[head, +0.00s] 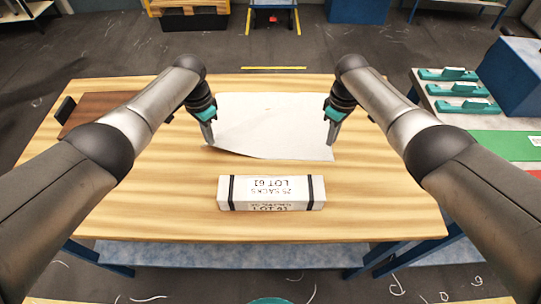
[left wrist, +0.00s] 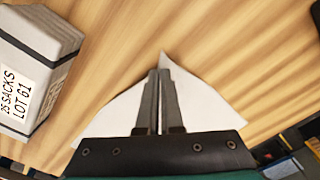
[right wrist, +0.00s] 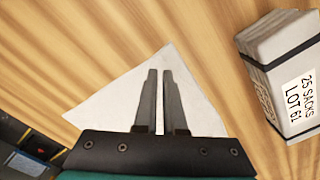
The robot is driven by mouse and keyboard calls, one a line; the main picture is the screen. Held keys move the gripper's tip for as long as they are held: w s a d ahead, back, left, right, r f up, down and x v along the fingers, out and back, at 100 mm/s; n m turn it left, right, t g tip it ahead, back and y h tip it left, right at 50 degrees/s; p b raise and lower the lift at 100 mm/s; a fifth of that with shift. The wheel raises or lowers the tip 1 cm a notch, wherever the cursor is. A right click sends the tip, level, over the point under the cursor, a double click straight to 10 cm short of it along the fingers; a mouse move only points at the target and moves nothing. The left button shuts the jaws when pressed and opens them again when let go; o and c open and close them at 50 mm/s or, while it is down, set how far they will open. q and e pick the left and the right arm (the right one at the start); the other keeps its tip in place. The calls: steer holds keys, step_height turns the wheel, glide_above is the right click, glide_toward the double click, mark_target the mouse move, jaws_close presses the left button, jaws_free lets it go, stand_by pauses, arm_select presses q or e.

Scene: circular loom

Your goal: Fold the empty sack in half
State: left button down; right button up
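The empty sack (head: 270,125) is a flat white sheet near the middle of the wooden table. Its near left corner looks drawn up and bent at my left gripper (head: 209,141). In the left wrist view that gripper (left wrist: 160,72) has its fingers together on the sack (left wrist: 205,98), with the pointed corner showing past the tips. My right gripper (head: 331,142) is at the near right corner. In the right wrist view its fingers (right wrist: 159,72) have a narrow gap, with the sack (right wrist: 110,100) showing between and around them. The sack's corner there lies flat.
A white bundle with black straps, marked "25 SACKS LOT 61" (head: 271,193), lies on the table (head: 140,215) nearer me. A brown board (head: 100,110) lies at the left. A side table with teal holders (head: 460,89) stands at the right.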

mark_target(323, 156)
steer(key=o, duration=1)
steer(key=shift+c, duration=1.3)
steer(key=shift+s+a+f+y, duration=0.1)
steer(key=shift+s+a+y, duration=0.2)
steer(key=shift+s+y, duration=0.1)
steer(key=shift+s+a+r+t+y, duration=0.15)
steer(key=shift+s+r+t+y, duration=0.15)
steer(key=shift+s+t+y, duration=0.1)
steer(key=shift+s+r, duration=0.2)
steer(key=shift+r, duration=0.05)
steer(key=shift+s+d+r+t+y, duration=0.6)
steer(key=shift+s+d+r+t, duration=0.6)
steer(key=shift+r, duration=0.8)
steer(key=shift+m, duration=0.3)
steer(key=shift+x, duration=4.95)
steer(key=shift+s+f, duration=0.1)
steer(key=shift+s, duration=0.1)
steer(key=shift+c, duration=0.4)
